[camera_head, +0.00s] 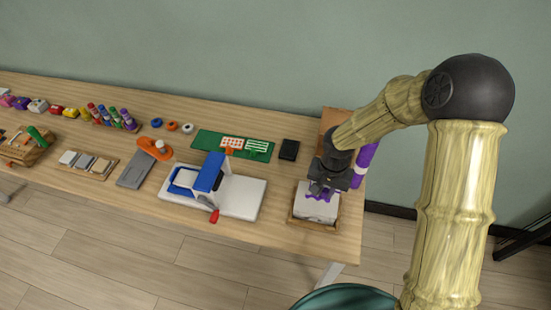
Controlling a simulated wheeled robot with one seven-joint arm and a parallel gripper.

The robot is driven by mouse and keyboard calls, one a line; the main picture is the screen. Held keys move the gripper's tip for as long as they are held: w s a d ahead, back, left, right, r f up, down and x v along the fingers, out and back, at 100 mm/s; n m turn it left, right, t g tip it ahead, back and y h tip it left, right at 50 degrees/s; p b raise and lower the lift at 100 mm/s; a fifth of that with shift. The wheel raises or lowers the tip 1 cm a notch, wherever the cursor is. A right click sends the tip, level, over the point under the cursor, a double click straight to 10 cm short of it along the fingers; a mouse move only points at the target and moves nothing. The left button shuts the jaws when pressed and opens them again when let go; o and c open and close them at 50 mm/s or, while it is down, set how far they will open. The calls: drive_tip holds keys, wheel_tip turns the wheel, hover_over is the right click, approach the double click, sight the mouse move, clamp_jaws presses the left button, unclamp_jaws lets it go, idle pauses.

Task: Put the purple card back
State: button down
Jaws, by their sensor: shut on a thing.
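My gripper (319,192) is at the right end of the table, pointing down just above a wooden tray (293,219). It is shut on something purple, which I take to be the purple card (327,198). Only small purple parts show around the fingertips, so its full shape is hidden. A pale white-grey block or stack (316,211) sits in the tray directly below. I cannot tell whether the purple card touches it.
A purple and white upright thing (363,160) stands just behind my gripper, near a brown board (331,120). A blue and white machine with a red knob (214,190) stands to the left. A black box (289,149) and green mat (207,140) lie behind.

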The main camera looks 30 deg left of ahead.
drive_tip(key=w+d+f, duration=0.2)
drive_tip(key=d+f, duration=0.1)
drive_tip(key=d, duration=0.7)
drive_tip(key=w+d+f, duration=0.2)
drive_tip(key=d+f, duration=0.2)
drive_tip(key=d, duration=0.7)
drive_tip(key=w+d+f, duration=0.3)
drive_tip(key=d+f, duration=0.1)
drive_tip(key=d, duration=0.6)
drive_tip(key=shift+d+f+m, duration=0.15)
drive_tip(key=shift+f+m, duration=0.05)
drive_tip(key=shift+m, duration=0.2)
